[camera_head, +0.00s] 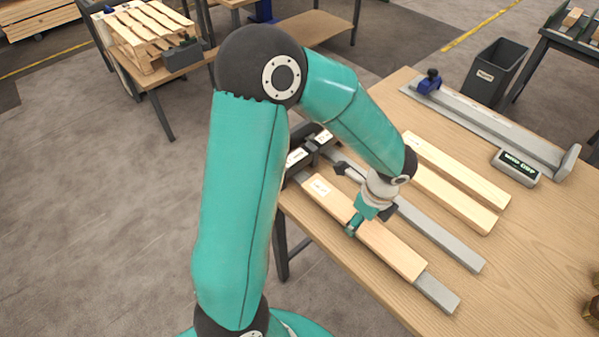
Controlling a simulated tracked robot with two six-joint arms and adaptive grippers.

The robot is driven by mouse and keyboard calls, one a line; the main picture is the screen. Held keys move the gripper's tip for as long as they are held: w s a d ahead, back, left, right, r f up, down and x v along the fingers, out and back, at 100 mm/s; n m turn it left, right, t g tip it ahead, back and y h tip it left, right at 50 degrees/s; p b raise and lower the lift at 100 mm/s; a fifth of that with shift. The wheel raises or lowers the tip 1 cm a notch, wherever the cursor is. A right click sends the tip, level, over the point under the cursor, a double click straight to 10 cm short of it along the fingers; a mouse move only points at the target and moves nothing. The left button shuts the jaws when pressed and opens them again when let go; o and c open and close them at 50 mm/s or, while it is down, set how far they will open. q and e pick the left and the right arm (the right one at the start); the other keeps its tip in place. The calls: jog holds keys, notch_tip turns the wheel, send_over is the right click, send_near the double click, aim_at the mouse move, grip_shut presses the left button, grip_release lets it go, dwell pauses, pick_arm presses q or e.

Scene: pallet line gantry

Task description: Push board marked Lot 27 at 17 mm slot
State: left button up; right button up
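A pale wooden board (395,248) with a white label (320,186) lies on a grey rail (436,292) at the table's near left edge. The label is too small to read. A dark block (298,160) with small white labels stands at the left end of the rails; its slots cannot be made out. My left gripper (366,216) points down at the middle of the labelled board, with one teal finger at the board's near side. Whether it touches or grips the board cannot be told. My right gripper is not in view.
Two more wooden boards (458,170) lie behind on the wooden table (540,240). A second grey rail (440,235) runs between. A long grey fixture with a blue clamp (430,82) and a small display box (515,166) are at the back. The table's right front is mostly clear.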

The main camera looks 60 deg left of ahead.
pick_arm(q)
jog(key=o, duration=1.3)
jog(key=shift+f, duration=0.1)
